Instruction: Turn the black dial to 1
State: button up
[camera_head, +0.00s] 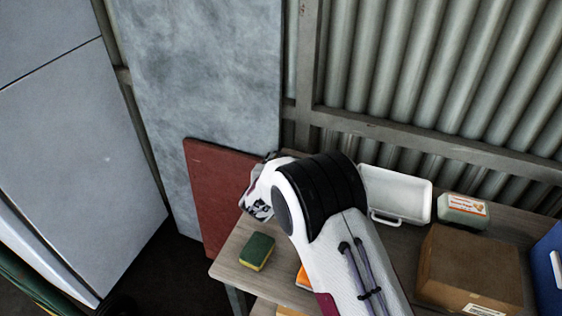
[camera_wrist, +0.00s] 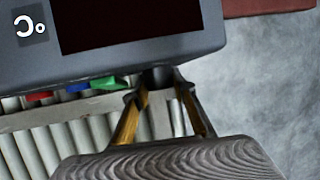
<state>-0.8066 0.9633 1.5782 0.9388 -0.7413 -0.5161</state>
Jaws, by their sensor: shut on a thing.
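In the wrist view, a grey box-like device (camera_wrist: 130,62) with a dark rectangular panel fills the top. A short dark knob, which looks like the black dial (camera_wrist: 159,76), sticks out at its lower edge. My gripper (camera_wrist: 162,84) reaches up from below, and its two fingers are shut on the dial. Much of the dial is hidden by the fingertips and the device's edge. No number or pointer on it can be read. In the head view my arm covers the gripper, and I cannot make out the dial.
In the head view, the wooden table (camera_head: 232,258) bears a green-and-yellow sponge (camera_head: 257,251), a white tray-like container (camera_head: 398,193), a small labelled tub (camera_head: 463,210) and a cardboard box (camera_head: 470,270). A blue container (camera_head: 548,270) is at the right edge. A red board (camera_head: 215,190) leans behind the table.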

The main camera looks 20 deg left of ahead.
jog(key=shift+r+m+h, duration=0.1)
jog(key=shift+m+h, duration=2.7)
jog(key=shift+h, duration=0.5)
jog(key=o, duration=1.1)
jog(key=shift+s, duration=0.1)
jog(key=v, duration=1.1)
jog(key=shift+s+a+r, duration=0.15)
jog(key=shift+s+r, duration=0.1)
jog(key=shift+r, duration=0.05)
